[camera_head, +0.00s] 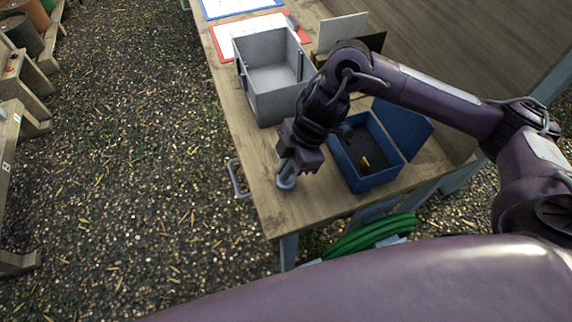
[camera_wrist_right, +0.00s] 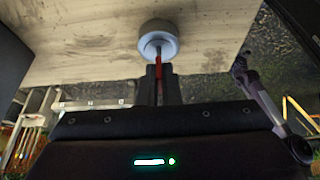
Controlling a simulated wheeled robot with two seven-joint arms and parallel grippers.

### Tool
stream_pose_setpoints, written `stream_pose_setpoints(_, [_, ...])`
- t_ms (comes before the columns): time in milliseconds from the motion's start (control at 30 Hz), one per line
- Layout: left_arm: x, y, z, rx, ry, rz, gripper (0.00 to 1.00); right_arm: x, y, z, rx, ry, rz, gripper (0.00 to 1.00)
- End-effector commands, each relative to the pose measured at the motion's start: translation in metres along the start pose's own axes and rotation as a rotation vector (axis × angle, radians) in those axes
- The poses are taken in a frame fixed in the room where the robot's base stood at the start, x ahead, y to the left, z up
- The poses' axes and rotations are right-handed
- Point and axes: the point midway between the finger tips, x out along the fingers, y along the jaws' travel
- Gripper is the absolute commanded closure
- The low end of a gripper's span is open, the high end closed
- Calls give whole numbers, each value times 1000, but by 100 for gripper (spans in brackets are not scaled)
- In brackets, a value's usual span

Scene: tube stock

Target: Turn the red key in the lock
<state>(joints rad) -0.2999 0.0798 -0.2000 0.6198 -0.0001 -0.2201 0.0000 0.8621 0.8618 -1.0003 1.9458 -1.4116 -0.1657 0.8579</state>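The lock (camera_head: 286,184) is a small grey round cylinder near the front left corner of the wooden table. It shows larger in the right wrist view (camera_wrist_right: 159,30), with a ring-shaped face toward my gripper. The red key (camera_wrist_right: 159,72) shows as a thin red strip between the dark fingers of my right gripper (camera_wrist_right: 160,86), its far end at the face of the lock. The fingers look closed on the key; how deep it sits in the lock is hidden. In the head view my right gripper (camera_head: 294,168) is right at the lock. My left gripper is out of view.
On the wooden table (camera_head: 325,203) stand a grey open box (camera_head: 270,108) and a blue open box (camera_head: 370,182) with a small yellow item inside. A metal handle (camera_head: 237,180) sticks out at the left edge. A green hose (camera_head: 365,237) hangs below.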

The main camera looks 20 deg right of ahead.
Motion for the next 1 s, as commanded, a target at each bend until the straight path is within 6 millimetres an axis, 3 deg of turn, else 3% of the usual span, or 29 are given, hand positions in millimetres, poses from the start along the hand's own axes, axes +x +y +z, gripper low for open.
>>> stream_pose_setpoints(867, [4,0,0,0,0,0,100,10,0,4,-2,1,-1,100])
stream_pose_setpoints(1000, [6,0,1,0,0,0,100,10,2,4,-96,2,-39,100])
